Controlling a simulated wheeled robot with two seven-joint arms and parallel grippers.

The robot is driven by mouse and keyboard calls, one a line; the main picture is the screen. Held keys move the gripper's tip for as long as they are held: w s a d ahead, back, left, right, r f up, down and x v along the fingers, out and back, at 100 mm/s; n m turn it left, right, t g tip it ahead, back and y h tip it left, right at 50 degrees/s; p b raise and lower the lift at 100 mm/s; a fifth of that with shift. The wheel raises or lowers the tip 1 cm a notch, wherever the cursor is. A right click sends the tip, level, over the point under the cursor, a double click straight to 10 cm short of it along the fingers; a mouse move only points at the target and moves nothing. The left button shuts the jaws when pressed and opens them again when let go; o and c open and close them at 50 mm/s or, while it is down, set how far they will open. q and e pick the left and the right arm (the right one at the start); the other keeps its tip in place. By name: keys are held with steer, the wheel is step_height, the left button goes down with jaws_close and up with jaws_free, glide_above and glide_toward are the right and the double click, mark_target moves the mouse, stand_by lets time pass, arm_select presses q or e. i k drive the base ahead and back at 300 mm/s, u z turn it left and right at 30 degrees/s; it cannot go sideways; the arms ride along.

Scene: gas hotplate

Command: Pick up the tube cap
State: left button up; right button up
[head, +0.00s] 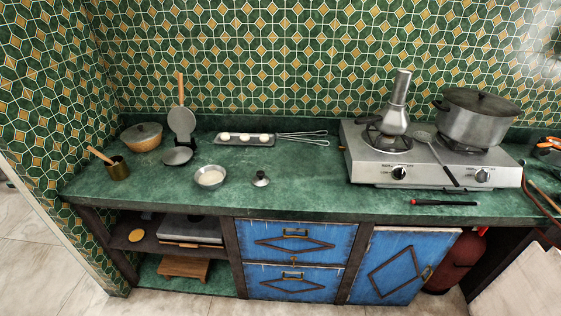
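A small round steel lid with a dark knob, which looks like the tube cap (261,179), lies on the green counter (310,190), near the front middle. It stands apart from other things, to the right of a bowl of pale contents (210,176). A steel tube (399,88) stands upright on a round steel pot (395,122) on the left side of the gas hotplate (362,170). Whether the tube's top is open is too small to tell. Neither of my grippers shows in the head view.
A large lidded pot (475,118) stands on the hotplate's right side, with a ladle (437,150) beside it. A tray with white pieces (245,140) and a whisk (302,138) lie behind the cap. A black, red-tipped tool (444,203) lies at the front edge. The counter around the cap is clear.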

mark_target(261, 180)
steer(key=z, duration=0.45)
steer(key=i, duration=0.65)
steer(key=z, duration=0.3)
